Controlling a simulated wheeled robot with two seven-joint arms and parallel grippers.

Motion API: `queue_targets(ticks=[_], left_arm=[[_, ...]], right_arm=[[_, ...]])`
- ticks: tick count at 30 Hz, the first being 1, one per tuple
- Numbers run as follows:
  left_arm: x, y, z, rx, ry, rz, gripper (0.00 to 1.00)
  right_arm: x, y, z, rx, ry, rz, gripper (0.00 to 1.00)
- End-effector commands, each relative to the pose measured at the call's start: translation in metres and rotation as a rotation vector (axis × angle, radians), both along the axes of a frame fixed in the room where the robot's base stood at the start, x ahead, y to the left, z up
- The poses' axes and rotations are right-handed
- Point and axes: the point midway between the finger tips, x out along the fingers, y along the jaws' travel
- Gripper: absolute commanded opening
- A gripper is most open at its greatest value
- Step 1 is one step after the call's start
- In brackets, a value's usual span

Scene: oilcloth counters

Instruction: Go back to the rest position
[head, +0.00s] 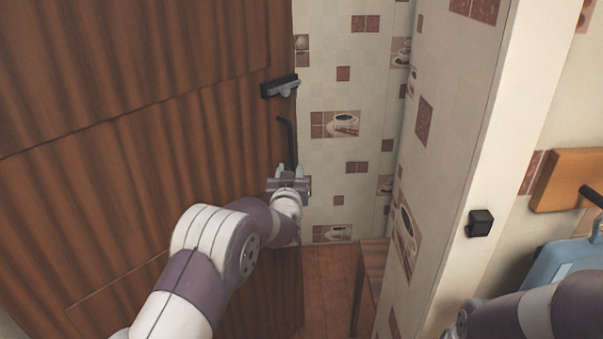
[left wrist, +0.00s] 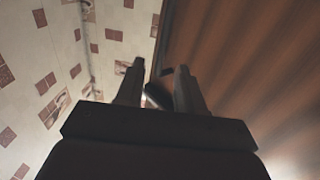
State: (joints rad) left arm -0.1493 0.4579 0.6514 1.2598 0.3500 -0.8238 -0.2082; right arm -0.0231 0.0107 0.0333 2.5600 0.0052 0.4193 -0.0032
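My left gripper (head: 288,170) is at the edge of a brown wooden door (head: 130,130), just below a dark bent door handle (head: 287,140). In the left wrist view my left gripper (left wrist: 160,72) has its two fingers apart. A dark bar (left wrist: 158,96), which looks like part of the handle, shows between and behind the fingers. I cannot tell whether they touch it. My right arm shows at the lower right of the head view, but its gripper is out of view.
A dark latch piece (head: 281,87) sits higher on the door edge. A tiled wall corner (head: 450,150) stands right of the doorway, with a black fitting (head: 481,222). A wooden panel (head: 570,180) and a blue object (head: 562,262) are near my right arm. Reddish floor (head: 328,280) shows in the gap.

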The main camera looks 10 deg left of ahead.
Motion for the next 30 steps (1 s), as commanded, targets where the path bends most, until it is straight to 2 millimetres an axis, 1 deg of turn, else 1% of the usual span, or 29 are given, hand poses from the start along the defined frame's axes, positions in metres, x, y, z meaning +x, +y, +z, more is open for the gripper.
queue_targets(ticks=[8, 10, 11, 13, 14, 15, 16, 17, 18, 20, 21, 23, 24, 26, 27, 28, 29, 30], left_arm=[[-0.001, 0.000, 0.000, -0.001, 0.000, 0.000, 0.38], [-0.001, -0.002, -0.007, -0.021, 0.031, -0.010, 0.38], [-0.002, -0.005, -0.015, -0.032, 0.068, -0.024, 0.38], [-0.013, -0.013, -0.052, -0.045, 0.208, -0.065, 0.38], [-0.023, -0.017, -0.072, -0.050, 0.295, -0.088, 0.38], [-0.046, -0.022, -0.098, -0.055, 0.443, -0.123, 0.38], [-0.071, -0.022, -0.111, -0.066, 0.572, -0.137, 0.38], [-0.100, -0.019, -0.118, -0.071, 0.700, -0.142, 0.38], [-0.141, -0.015, -0.122, -0.069, 0.856, -0.145, 0.38], [-0.200, -0.018, -0.115, -0.050, 1.055, -0.160, 0.38], [-0.241, -0.011, -0.111, -0.057, 1.172, -0.167, 0.38], [-0.296, 0.016, -0.101, -0.093, 1.309, -0.126, 0.38], [-0.328, 0.028, -0.091, -0.114, 1.380, -0.105, 0.38], [-0.369, 0.040, -0.076, -0.106, 1.465, -0.095, 0.38], [-0.390, 0.048, -0.064, -0.091, 1.498, -0.093, 0.38], [-0.402, 0.052, -0.055, -0.082, 1.510, -0.090, 0.38], [-0.410, 0.057, -0.044, -0.080, 1.505, -0.082, 0.38], [-0.413, 0.061, -0.032, -0.091, 1.480, -0.066, 0.38]], right_arm=[[0.000, 0.000, 0.000, 0.000, 0.000, 0.000, 0.43], [0.000, 0.000, 0.000, 0.000, 0.000, 0.000, 0.43], [0.000, 0.000, 0.000, 0.000, 0.000, 0.000, 0.43], [0.000, 0.000, 0.000, 0.000, 0.000, 0.000, 0.43], [0.000, 0.000, 0.000, 0.000, 0.000, 0.000, 0.43], [0.000, 0.000, 0.002, 0.000, 0.000, 0.000, 0.43], [0.000, 0.000, 0.008, 0.000, 0.001, 0.000, 0.43], [0.000, 0.000, 0.015, 0.000, 0.001, 0.000, 0.43], [0.000, -0.001, 0.024, 0.000, 0.000, 0.000, 0.43], [0.000, -0.001, 0.036, 0.000, 0.000, 0.000, 0.43], [0.000, -0.001, 0.044, 0.000, -0.001, 0.000, 0.43], [0.000, -0.002, 0.055, 0.000, -0.001, 0.000, 0.43], [0.000, -0.002, 0.062, 0.000, 0.000, 0.000, 0.43], [0.000, -0.002, 0.072, 0.000, 0.000, 0.000, 0.43], [0.000, -0.002, 0.079, 0.000, 0.000, 0.000, 0.43], [0.000, -0.003, 0.084, 0.000, 0.000, 0.000, 0.43], [0.000, -0.003, 0.090, 0.000, 0.000, 0.000, 0.43], [0.000, -0.003, 0.096, 0.000, 0.000, 0.000, 0.43]])
